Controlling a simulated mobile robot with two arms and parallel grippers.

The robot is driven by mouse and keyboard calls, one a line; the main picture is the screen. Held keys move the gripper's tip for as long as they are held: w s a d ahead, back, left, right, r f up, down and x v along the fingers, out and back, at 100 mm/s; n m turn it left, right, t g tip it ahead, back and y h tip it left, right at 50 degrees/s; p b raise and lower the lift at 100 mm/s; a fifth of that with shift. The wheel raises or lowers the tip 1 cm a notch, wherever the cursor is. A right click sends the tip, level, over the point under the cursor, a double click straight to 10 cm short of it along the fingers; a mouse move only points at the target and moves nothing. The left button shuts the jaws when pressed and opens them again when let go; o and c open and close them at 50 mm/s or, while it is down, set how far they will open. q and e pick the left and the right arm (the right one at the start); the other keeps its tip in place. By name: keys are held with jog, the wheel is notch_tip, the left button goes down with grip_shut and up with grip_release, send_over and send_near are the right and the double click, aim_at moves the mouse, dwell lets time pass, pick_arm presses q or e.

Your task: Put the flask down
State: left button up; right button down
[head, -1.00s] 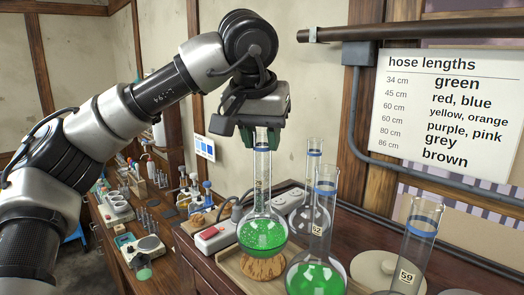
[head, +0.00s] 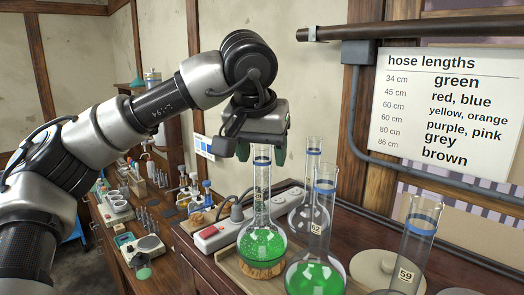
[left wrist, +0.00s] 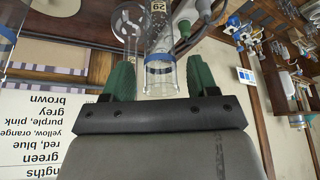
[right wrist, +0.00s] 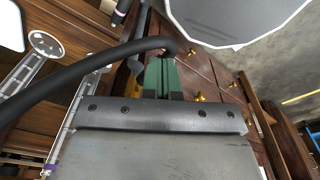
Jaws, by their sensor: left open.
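The round flask with green liquid (head: 262,243) stands upright on a cork ring (head: 262,270) on a tray. Its narrow glass neck has a blue band and a number label. My left gripper (head: 263,150) is open at the top of this neck. In the left wrist view the neck (left wrist: 160,78) lies between the two spread green fingers, with visible gaps at both sides. My right gripper (right wrist: 160,76) shows only in the right wrist view, its green fingers together with nothing visible between them.
A second green-filled flask (head: 316,275) stands close at the right, with an empty-looking flask (head: 309,215) behind and a flask labelled 59 (head: 408,255) further right. A power strip (head: 215,235) lies left of the tray. A black hose (right wrist: 90,65) crosses beside my right gripper.

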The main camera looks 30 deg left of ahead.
pick_arm(q)
jog(key=v, duration=1.2)
